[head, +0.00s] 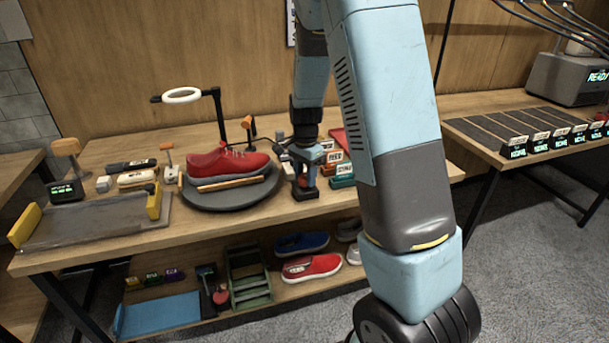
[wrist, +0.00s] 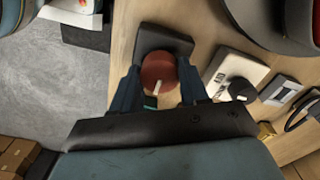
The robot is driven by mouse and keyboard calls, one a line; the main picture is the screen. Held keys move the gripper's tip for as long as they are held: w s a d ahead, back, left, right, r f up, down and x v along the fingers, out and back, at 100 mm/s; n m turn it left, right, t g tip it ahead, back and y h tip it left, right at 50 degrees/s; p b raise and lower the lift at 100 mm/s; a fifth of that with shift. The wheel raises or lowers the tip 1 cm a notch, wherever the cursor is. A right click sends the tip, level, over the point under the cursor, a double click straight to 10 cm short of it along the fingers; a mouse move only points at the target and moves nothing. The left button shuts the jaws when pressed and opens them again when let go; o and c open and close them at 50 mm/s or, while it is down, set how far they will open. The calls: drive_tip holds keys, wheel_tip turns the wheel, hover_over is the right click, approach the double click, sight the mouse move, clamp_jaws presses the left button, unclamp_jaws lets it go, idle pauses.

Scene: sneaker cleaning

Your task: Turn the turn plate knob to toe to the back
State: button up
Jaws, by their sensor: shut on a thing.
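The red turn plate knob (wrist: 158,70) sits on a black base (wrist: 165,38) at the table's front edge. In the wrist view its white pointer mark points down toward my palm, slightly left. My gripper (wrist: 160,86) is shut on the knob, one finger at each side. In the head view my gripper (head: 305,176) points down over the same base (head: 303,193), and the knob is mostly hidden. The dark round turn plate (head: 232,204) is left of it. A red sneaker (head: 225,164) lies sideways across it with a wooden strip along its near side; I cannot tell its toe end surely.
A ring lamp (head: 182,96) on a stand rises behind the plate. A panel with a black knob (wrist: 241,88) is close beside my gripper. Labelled boxes (head: 341,170) stand to its right. A tray (head: 95,226) lies at the left. The lower shelf holds several shoes.

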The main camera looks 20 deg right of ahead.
drive_tip(key=shift+a, duration=0.1)
drive_tip(key=shift+c, duration=1.4)
drive_tip(key=shift+n, duration=0.3)
drive_tip(key=n, duration=0.3)
drive_tip(key=shift+w+n, duration=0.1)
drive_tip(key=shift+n, duration=0.2)
drive_tip(key=n, duration=0.4)
drive_tip(key=shift+n, duration=0.3)
drive_tip(key=n, duration=0.4)
drive_tip(key=shift+r, duration=0.1)
drive_tip(key=shift+n, duration=2.5)
